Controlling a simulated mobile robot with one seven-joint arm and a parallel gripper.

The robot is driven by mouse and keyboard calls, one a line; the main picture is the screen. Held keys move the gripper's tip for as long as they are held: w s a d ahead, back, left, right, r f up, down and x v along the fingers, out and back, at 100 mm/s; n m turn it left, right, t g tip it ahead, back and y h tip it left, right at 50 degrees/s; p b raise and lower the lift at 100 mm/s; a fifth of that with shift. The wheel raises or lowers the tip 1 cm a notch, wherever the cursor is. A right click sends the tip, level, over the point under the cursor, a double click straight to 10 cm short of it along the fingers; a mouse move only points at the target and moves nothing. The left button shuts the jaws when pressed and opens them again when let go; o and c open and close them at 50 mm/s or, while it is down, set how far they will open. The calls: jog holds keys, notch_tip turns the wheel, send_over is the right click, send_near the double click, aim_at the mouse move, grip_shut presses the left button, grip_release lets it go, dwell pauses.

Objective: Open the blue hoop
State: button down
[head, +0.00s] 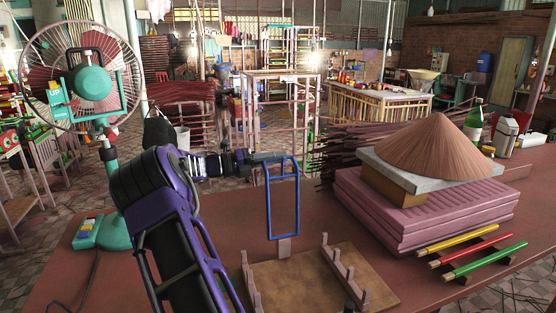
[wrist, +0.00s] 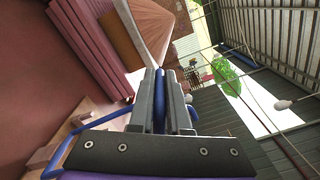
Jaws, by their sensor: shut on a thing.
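The blue hoop (head: 298,205) is a tall rectangular frame. It stands upright at the back edge of a brown wooden base (head: 305,285), above a small pale block (head: 284,249). My gripper (head: 275,156) reaches in from the left at the hoop's top end. In the wrist view, the grey fingers of my gripper (wrist: 161,98) are closed around a blue bar (wrist: 160,85) of the hoop. Part of that bar is hidden between the fingers.
The base has two notched wooden racks (head: 344,278). Pink stacked blocks (head: 420,212) with a brown cone (head: 428,148) stand to the right. Yellow (head: 459,241) and green (head: 490,258) sticks lie in front of them. A green fan (head: 92,77) stands at left.

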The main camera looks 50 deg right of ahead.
jog(key=shift+w+f, duration=0.25)
jog(key=shift+f, duration=0.15)
jog(key=c, duration=0.9)
grip_release()
jog(key=shift+d+r, duration=0.1)
jog(key=shift+r, duration=0.05)
jog(key=v, duration=1.7)
jog(key=shift+a, duration=0.25)
